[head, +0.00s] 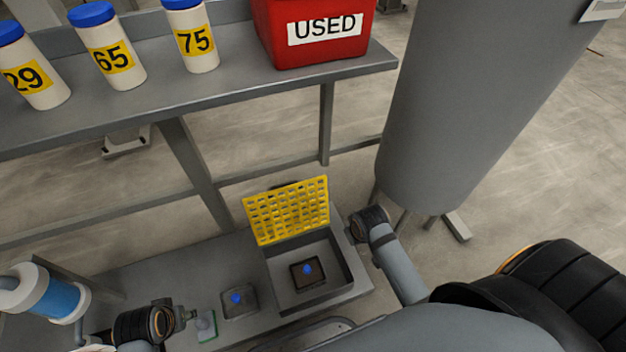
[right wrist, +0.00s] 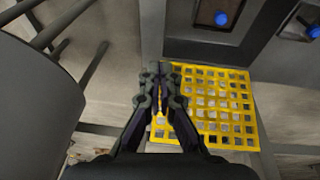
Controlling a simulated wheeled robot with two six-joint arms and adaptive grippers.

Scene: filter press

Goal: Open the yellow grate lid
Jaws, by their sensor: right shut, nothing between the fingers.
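The yellow grate lid (head: 289,210) stands raised at the back edge of a grey box (head: 345,277), leaning back a little. The box is uncovered, and a dark square piece with a blue knob (head: 307,270) shows inside it. The grate also shows in the right wrist view (right wrist: 214,105). My right gripper (right wrist: 162,70) is shut and empty, overlapping the grate's left edge in that view; I cannot tell if it touches. In the head view my right gripper is hidden behind my wrist. My left gripper (head: 190,315) is at the lower left, away from the grate; its fingers are too small to read.
A second square piece with a blue knob (head: 238,300) sits left of the box, beside a green-edged pad (head: 206,326). A grey shelf (head: 230,92) holds numbered bottles (head: 109,45) and a red USED bin (head: 318,35). A large grey cylinder (head: 465,95) stands to the right.

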